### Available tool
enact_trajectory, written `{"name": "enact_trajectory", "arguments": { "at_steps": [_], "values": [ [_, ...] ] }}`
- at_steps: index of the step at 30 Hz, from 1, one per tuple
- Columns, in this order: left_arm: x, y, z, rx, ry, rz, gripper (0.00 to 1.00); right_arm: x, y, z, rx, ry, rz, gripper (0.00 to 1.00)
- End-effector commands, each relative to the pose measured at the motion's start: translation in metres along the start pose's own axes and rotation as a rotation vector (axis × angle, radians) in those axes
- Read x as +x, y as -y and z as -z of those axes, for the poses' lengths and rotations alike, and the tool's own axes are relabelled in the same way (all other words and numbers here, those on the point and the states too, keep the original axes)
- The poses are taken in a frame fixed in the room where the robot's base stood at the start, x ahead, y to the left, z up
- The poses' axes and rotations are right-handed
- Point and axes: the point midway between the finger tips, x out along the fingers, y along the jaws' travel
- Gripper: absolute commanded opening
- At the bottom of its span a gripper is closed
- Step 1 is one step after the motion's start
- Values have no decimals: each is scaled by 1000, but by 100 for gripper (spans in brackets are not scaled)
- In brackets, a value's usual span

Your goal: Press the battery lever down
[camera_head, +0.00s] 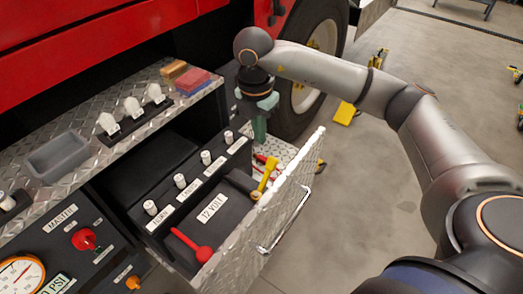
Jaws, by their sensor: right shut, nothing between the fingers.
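The panel in the open drawer bears a label reading 12 VOLT. At its near end is a red lever (192,244) with a round knob, lying low. At its far end is a yellow lever (267,174), standing up and tilted. Which one is the battery lever I cannot tell from the labels. My right gripper (259,136) points down over the drawer's far end, behind and above the yellow lever and apart from it. It is shut and empty. My left gripper is out of view.
The drawer's diamond-plate front (272,210) rises beside the levers. White knobs (180,181) line the panel. A grey tray (58,157), white switches and sponges (192,80) sit on the ledge. A truck wheel (310,65) stands behind my gripper. Open floor lies right.

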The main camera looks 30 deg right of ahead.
Motion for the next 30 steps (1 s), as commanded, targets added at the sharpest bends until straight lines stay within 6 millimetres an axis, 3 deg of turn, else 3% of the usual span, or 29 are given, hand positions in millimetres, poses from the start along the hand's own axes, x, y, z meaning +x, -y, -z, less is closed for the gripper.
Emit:
{"name": "enact_trajectory", "arguments": {
  "at_steps": [10,14,28,30],
  "values": [
    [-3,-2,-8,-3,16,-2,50,1,0,0,-1,0,0,0],
    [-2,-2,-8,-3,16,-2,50,10,0,0,-1,0,3,0],
    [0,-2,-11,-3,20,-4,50,103,1,0,-2,-1,3,0],
    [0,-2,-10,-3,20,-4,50,110,0,-9,4,0,2,0]
  ]
}}
